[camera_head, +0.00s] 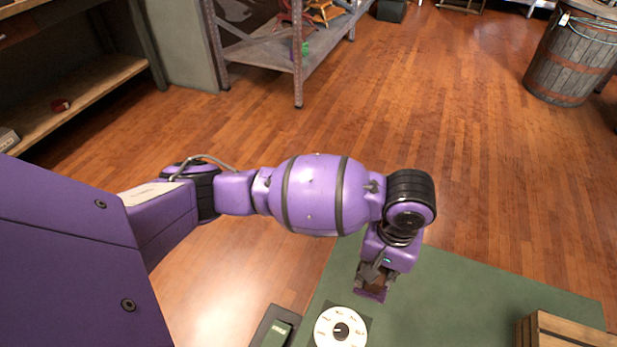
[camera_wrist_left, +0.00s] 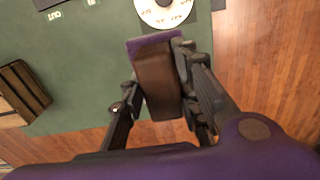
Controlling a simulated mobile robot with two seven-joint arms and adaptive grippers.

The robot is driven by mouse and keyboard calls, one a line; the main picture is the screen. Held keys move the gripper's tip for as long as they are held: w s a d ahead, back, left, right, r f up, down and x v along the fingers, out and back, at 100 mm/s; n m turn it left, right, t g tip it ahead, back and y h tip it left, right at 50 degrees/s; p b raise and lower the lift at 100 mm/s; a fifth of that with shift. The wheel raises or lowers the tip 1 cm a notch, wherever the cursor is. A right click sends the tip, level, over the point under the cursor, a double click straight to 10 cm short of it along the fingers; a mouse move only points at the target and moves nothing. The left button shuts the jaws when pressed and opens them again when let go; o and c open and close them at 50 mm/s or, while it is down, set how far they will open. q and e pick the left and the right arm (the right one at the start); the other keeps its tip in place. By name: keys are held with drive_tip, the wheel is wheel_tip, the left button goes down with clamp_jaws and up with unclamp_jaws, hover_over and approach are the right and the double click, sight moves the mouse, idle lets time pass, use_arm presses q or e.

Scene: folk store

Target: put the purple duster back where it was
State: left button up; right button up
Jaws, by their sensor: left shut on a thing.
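The purple duster (camera_wrist_left: 156,80) has a brown block-like body with a purple strip along one end. My left gripper (camera_wrist_left: 160,104) is shut on its brown body, one finger on each side, in the left wrist view. In the head view, my left gripper (camera_head: 374,278) hangs down over the green table top with the duster (camera_head: 371,294) at its tips, its purple edge lowest. I cannot tell whether the duster touches the table. My right gripper is not in view.
The green table (camera_head: 450,300) carries a round white dial (camera_head: 341,329) just left of the duster and a wooden crate (camera_head: 560,332) at the right. Green surface between them is clear. A metal shelf (camera_head: 300,60) and a barrel (camera_head: 572,60) stand beyond on the wooden floor.

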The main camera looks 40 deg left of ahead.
use_arm(q)
drive_tip(key=f, duration=0.1)
drive_tip(key=d+f, duration=0.1)
drive_tip(key=f, duration=0.1)
drive_tip(key=shift+s+d+b, duration=0.1)
drive_tip(key=shift+d+b, duration=0.05)
drive_tip(key=shift+b, duration=0.2)
drive_tip(key=w+a+f+b, duration=0.2)
drive_tip(key=w+f, duration=0.1)
drive_tip(key=w+a+f+b, duration=0.2)
drive_tip(key=w, duration=0.2)
drive_tip(key=w+a+f+b, duration=0.2)
drive_tip(key=w+f+b, duration=0.1)
drive_tip(key=w, duration=0.1)
drive_tip(key=shift+w+a+f, duration=0.1)
drive_tip(key=shift+w+f, duration=0.05)
drive_tip(key=shift+f, duration=0.2)
drive_tip(key=shift+w+a+f, duration=0.15)
drive_tip(key=shift+w+f, duration=0.1)
drive_tip(key=shift+f, duration=0.1)
wheel_tip(320, 180, down, 4)
drive_tip(key=shift+w+a+r+b, duration=0.15)
drive_tip(key=shift+r+b, duration=0.1)
drive_tip(key=shift+b, duration=0.75)
drive_tip(key=shift+r, duration=0.1)
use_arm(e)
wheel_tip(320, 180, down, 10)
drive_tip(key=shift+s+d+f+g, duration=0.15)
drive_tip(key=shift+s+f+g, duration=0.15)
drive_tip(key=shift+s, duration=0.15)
